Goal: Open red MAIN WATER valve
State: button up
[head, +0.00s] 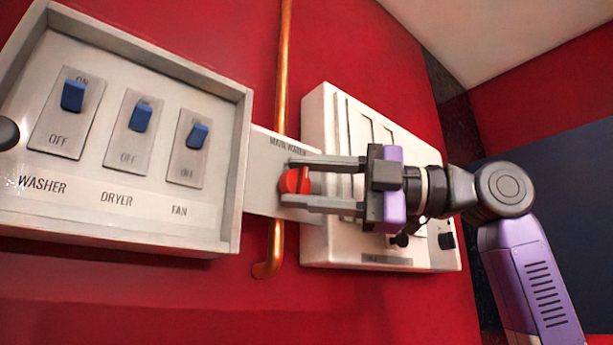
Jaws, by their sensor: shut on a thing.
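The red valve handle (295,181) sits on a pale plate (262,190) marked MAIN WATER, in front of a vertical copper pipe. My gripper (290,180) reaches in from the right, with one finger above the handle and one below it. The fingers are shut on the red handle. The fingers hide part of the handle's edges, and how far it is turned is hard to tell.
A grey switch box (226,233) with blue WASHER, DRYER and FAN switches stands close on the left. A white panel (314,125) with dark knobs lies behind my gripper. The copper pipe (283,80) runs down the red wall (190,30).

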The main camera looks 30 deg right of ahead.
jog(key=shift+n+g+h, duration=0.3)
jog(key=shift+n+h, duration=0.2)
jog(key=shift+n, duration=0.2)
jog(key=o, duration=1.3)
jog(key=shift+o, duration=0.2)
jog(key=b+v, duration=0.2)
jog(key=v, duration=0.5)
jog(key=shift+s+d, duration=0.2)
jog(key=shift+d, duration=0.15)
jog(key=shift+r, duration=0.1)
